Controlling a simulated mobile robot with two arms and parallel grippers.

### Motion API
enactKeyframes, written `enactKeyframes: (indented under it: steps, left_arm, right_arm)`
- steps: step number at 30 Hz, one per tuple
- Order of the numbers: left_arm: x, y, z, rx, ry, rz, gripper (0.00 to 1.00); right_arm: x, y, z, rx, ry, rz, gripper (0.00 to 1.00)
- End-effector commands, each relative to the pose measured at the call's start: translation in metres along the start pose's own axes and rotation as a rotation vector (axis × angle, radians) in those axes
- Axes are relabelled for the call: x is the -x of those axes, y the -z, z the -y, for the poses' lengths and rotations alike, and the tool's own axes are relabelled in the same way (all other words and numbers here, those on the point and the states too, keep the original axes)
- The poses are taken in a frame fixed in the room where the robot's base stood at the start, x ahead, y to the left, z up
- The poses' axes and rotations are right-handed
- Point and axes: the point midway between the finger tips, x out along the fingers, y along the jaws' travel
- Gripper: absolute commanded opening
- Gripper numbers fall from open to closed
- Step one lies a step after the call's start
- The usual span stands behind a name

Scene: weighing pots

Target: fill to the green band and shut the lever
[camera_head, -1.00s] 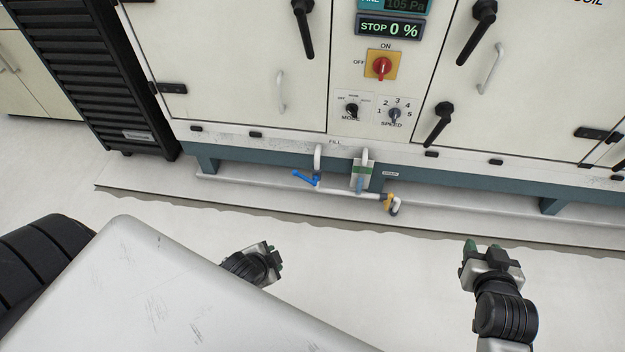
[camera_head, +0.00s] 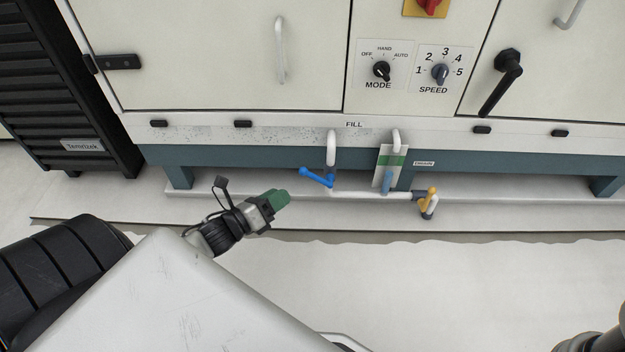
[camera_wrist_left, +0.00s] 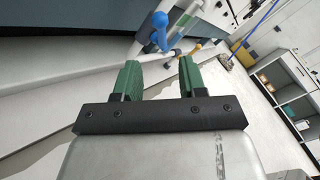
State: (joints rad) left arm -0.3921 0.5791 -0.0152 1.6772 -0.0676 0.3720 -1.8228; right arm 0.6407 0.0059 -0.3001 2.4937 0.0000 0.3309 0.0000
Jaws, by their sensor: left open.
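The blue lever (camera_head: 316,177) of the fill valve sits under the FILL label, slanting up to the left from its pipe; in the left wrist view it (camera_wrist_left: 159,30) lies beyond the fingertips. Right of it stands the level gauge, with a green band (camera_head: 391,160) on a pale plate. The blue liquid column (camera_head: 386,182) in the gauge appears to top out just below the band. My left gripper (camera_head: 280,199) is left of and slightly below the lever, apart from it. Its green fingers (camera_wrist_left: 158,80) are open and empty. My right gripper's fingers are not visible.
A yellow-handled drain valve (camera_head: 431,194) sits right of the gauge on the low white pipe (camera_head: 350,194). The blue-grey base beam (camera_head: 270,158) runs above. A black louvred unit (camera_head: 60,90) stands at left. The floor in front (camera_head: 450,285) is clear.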

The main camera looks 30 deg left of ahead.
Motion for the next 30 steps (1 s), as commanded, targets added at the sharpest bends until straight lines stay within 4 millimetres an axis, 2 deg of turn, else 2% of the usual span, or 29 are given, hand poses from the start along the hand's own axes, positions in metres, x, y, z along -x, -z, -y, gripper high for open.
enactKeyframes:
  steps: [7,12,18,24,30]
  left_arm:
    - [-0.031,0.001,-0.002,-0.010,0.010,0.003,0.41]
    - [-0.065,0.002,-0.002,-0.009,0.009,0.004,0.41]
    - [-0.094,0.001,-0.001,-0.007,0.006,0.003,0.41]
    - [-0.106,0.000,0.000,-0.006,0.003,0.001,0.41]
    - [-0.107,-0.001,0.001,-0.006,0.003,0.001,0.41]
  right_arm:
    - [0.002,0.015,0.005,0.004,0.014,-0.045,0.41]
    - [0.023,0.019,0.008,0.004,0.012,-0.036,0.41]
    - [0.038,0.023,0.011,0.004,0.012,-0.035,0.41]
    - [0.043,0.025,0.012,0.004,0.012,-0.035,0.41]
    - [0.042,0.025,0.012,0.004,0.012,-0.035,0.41]
